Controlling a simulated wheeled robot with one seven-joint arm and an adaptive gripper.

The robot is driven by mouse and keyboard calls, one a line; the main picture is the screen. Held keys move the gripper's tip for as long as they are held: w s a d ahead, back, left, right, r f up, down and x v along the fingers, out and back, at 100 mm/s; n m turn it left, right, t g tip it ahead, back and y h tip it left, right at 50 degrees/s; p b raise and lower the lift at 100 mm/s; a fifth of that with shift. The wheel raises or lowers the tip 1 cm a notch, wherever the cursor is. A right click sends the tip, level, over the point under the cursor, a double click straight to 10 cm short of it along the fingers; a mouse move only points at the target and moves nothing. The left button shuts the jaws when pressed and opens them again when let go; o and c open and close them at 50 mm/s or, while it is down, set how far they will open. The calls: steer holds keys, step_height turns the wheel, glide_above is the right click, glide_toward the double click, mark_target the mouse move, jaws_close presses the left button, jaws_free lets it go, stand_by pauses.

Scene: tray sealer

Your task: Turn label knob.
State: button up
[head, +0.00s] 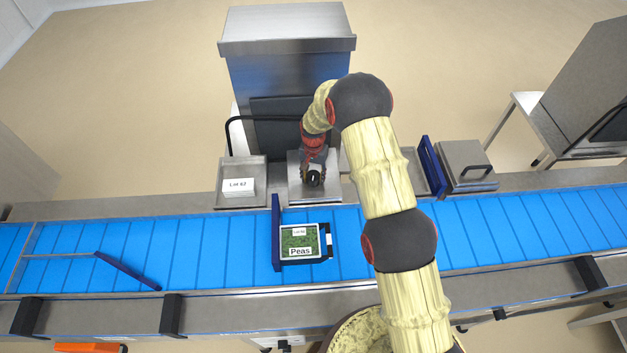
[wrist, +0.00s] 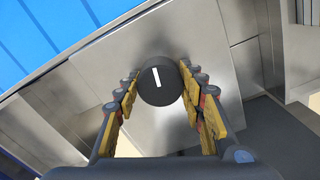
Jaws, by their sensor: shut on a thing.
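The label knob (wrist: 158,82) is a round black knob with a white pointer line, on a bare metal panel (wrist: 205,45). In the wrist view the line points nearly straight up, tilted slightly left. My gripper (wrist: 158,86) has its yellow-padded fingers on both sides of the knob and is shut on it. In the head view my gripper (head: 315,178) reaches down over the metal panel (head: 296,192) behind the conveyor, and the knob's pointer cannot be read there.
A tray of peas (head: 299,229) labelled "Peas" sits on the blue conveyor (head: 200,240) beside a dark blue upright plate (head: 276,232). A tray with "Lot 62" labels (head: 238,187) stands left of the panel. A lidded metal box (head: 466,160) is at the right.

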mark_target(313, 175)
steer(key=n+b, duration=0.4)
steer(key=shift+f+n, duration=0.15)
steer(key=shift+n, duration=0.15)
steer(key=n+b, duration=0.4)
steer(key=n, duration=0.1)
steer(key=n+b, duration=0.2)
steer(key=n, duration=0.3)
steer(key=shift+n, duration=0.4)
steer(key=n+b, duration=0.1)
steer(key=n, duration=0.3)
steer(key=shift+r+b, duration=0.2)
steer(key=shift+b, duration=0.15)
steer(key=shift+n, duration=0.3)
steer(key=o, duration=1.1)
steer(key=shift+o, duration=0.4)
step_height(313, 175, up, 12)
